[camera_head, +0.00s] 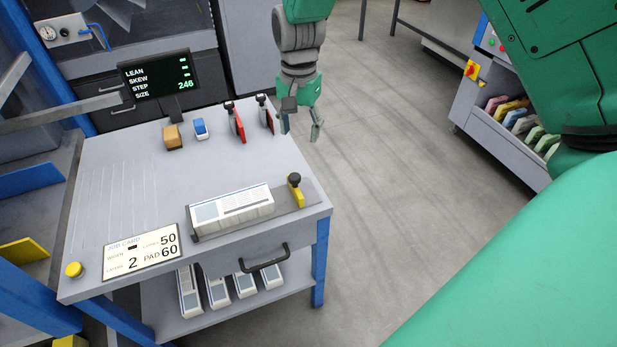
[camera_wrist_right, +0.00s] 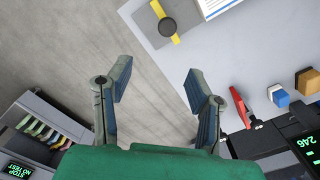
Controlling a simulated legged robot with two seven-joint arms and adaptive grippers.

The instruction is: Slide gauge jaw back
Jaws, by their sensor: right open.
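The gauge jaw is a yellow piece with a black knob (camera_head: 296,189), standing at the right end of a grey gauge bed (camera_head: 312,192). A bundle of newspapers (camera_head: 231,207) lies on the bed to its left, and a small gap seems to separate them. In the right wrist view the jaw (camera_wrist_right: 165,25) shows at the top, beyond the fingertips. My right gripper (camera_head: 301,122) is open and empty, beside the table's far right corner and apart from the jaw. Its two fingers show spread in the wrist view (camera_wrist_right: 158,85). My left gripper is not in view.
Two red tools with black knobs (camera_head: 236,122), a blue-and-white block (camera_head: 200,128) and an orange block (camera_head: 173,137) stand at the table's back. A display (camera_head: 155,75) reads 246. A job card (camera_head: 142,251) lies at the front. Floor right of the table is clear.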

